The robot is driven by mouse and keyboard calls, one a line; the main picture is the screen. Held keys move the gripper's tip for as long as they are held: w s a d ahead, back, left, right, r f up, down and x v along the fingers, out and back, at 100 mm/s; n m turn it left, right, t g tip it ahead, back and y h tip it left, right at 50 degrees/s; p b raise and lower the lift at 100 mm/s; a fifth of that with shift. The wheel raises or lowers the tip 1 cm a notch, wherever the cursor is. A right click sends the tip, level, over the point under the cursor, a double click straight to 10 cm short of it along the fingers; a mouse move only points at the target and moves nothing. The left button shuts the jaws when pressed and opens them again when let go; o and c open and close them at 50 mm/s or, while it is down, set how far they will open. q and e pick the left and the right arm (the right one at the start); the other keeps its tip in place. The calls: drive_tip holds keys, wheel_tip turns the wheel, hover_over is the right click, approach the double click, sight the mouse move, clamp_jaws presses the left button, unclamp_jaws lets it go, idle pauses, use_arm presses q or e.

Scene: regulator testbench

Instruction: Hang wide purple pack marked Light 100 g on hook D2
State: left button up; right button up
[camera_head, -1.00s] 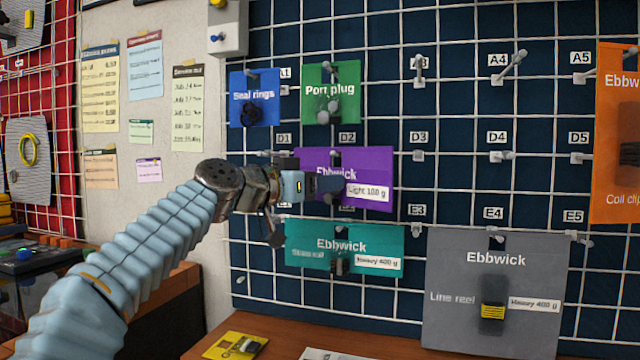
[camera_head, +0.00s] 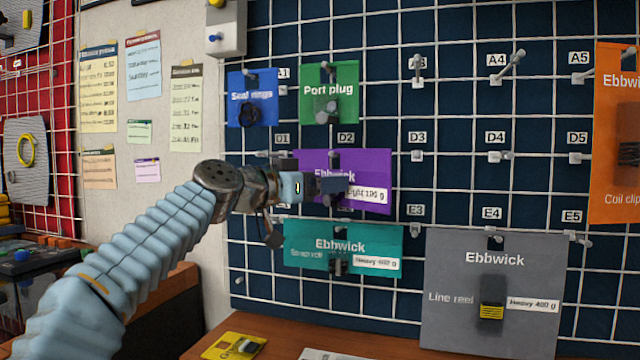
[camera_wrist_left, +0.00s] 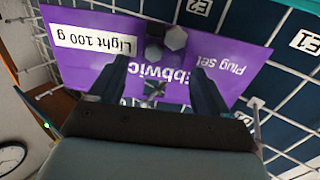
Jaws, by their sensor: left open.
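The wide purple pack (camera_head: 370,165) marked Light 100 g hangs upright against the grid at the hook under the D2 label (camera_head: 346,138). It shows upside down in the left wrist view (camera_wrist_left: 85,72). My left gripper (camera_head: 330,186) is open in front of the pack and covers part of its face. In the left wrist view its two fingers (camera_wrist_left: 160,88) are spread apart over the pack, with nothing visibly gripped between them. Whether a fingertip touches the pack I cannot tell. My right gripper is not in view.
A teal pack (camera_head: 300,240) hangs just below, and a green Port plug pack (camera_head: 345,78) and blue Seal rings pack (camera_head: 265,85) hang above. A grey pack (camera_head: 460,270) and an orange pack (camera_head: 612,195) hang to the right. Hooks D3 (camera_head: 417,155) and D4 (camera_head: 500,156) are bare.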

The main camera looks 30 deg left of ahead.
use_arm(q)
drive_tip(key=b+v, duration=0.2)
drive_tip(key=v, duration=1.1)
drive_tip(key=shift+s+a+b, duration=0.15)
drive_tip(key=shift+s+b, duration=0.15)
drive_tip(key=shift+b, duration=0.1)
